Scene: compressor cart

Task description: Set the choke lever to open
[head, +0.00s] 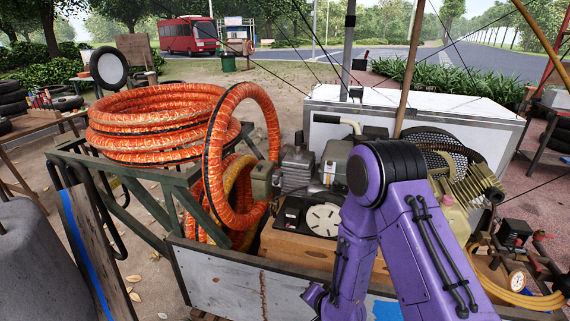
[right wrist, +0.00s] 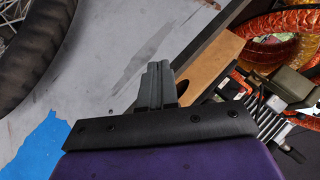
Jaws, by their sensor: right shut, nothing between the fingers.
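The grey engine (head: 296,172) sits on the cart behind the front panel, left of my purple right arm. Part of the machinery is hidden behind that arm. I cannot make out the choke lever in either view. In the right wrist view my right gripper (right wrist: 155,75) is shut and empty, its two dark fingers together in front of the grey cart panel (right wrist: 110,60). Finned dark metal machinery (right wrist: 262,118) shows to the right of the fingers, apart from them. In the head view the right fingertips are hidden. My left gripper is not in view.
A wooden box (head: 295,246) stands behind the front panel (head: 225,284). A yellow hose (head: 510,296) and gauge lie at the right. A tyre (right wrist: 35,55) is beside the panel.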

